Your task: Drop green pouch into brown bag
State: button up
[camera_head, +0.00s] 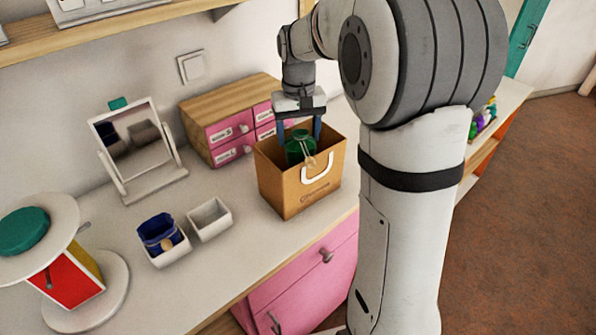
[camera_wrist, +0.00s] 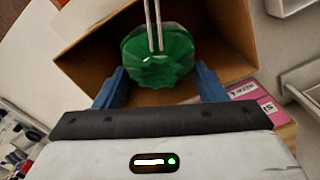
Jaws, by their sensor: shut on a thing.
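The green pouch (camera_head: 299,147) is at the open mouth of the brown bag (camera_head: 296,192), its lower part hidden behind the bag's front wall. My gripper (camera_head: 301,135) points down into the bag with its blue fingers either side of the pouch, shut on it. In the wrist view, the pouch (camera_wrist: 160,55) shows between the blue fingers (camera_wrist: 160,88), with pale drawstrings hanging from it. The bag's inner walls (camera_wrist: 90,50) surround it there. The brown bag stands upright on the counter with a white handle on its front.
A small drawer cabinet (camera_head: 222,135) stands behind the bag. A mirror (camera_head: 135,140), a white box (camera_head: 210,219) and another white box (camera_head: 168,256) with a blue pouch (camera_head: 158,232) are to the left. A round stand (camera_head: 88,300) is far left. Counter in front of the boxes is clear.

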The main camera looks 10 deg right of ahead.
jog(key=r+p, duration=0.2)
jog(key=p, duration=0.1)
jog(key=d+r+p, duration=0.1)
jog(key=r+p, duration=0.2)
jog(key=d+r+p, duration=0.1)
jog(key=r+p, duration=0.1)
jog(key=p, duration=0.1)
jog(key=shift+w+r+p, duration=0.25)
jog(key=shift+r+p, duration=0.1)
notch_tip(320, 180, down, 6)
jog(key=b, duration=0.4)
jog(key=shift+f, duration=0.1)
jog(key=o, duration=1.1)
jog(key=shift+c, duration=0.2)
notch_tip(320, 180, up, 8)
jog(key=b, duration=0.1)
